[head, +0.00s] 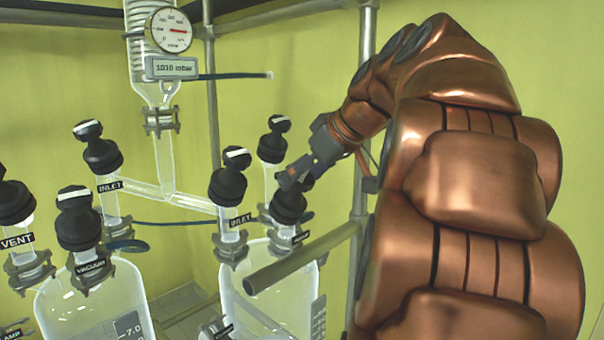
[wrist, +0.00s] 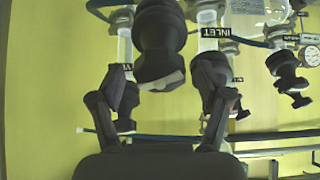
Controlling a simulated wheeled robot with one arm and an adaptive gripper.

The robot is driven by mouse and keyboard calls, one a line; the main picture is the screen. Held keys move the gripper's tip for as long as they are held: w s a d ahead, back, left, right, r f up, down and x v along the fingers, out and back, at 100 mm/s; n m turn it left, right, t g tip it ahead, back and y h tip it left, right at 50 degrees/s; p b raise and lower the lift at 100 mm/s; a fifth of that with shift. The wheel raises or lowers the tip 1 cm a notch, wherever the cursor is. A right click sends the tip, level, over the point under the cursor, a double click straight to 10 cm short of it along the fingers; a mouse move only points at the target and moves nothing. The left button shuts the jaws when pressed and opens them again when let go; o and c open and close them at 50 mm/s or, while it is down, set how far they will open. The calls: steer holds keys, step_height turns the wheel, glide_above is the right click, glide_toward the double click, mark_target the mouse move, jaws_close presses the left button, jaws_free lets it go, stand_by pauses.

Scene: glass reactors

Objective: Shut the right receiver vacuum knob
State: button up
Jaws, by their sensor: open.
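The right receiver (head: 268,285) is a clear glass vessel with several black knobs above it. A black knob (head: 288,207) stands at its front right, its top partly hidden by my gripper (head: 290,180); its label is too small to read, so I cannot confirm it is the vacuum knob. In the wrist view my gripper (wrist: 160,88) is open, with a black knob (wrist: 158,42) between and beyond the fingers. A pale bar shows on that knob's near end. I cannot tell whether the fingers touch it.
The INLET knob (head: 228,178) is close on the left, and another knob (head: 272,140) stands behind. A metal rail (head: 305,255) crosses in front of the right receiver. The left receiver (head: 95,300) carries its own VACUUM knob (head: 77,218). A gauge (head: 171,30) hangs above.

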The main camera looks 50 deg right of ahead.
steer(key=shift+w+f, duration=0.2)
steer(key=c, duration=1.2)
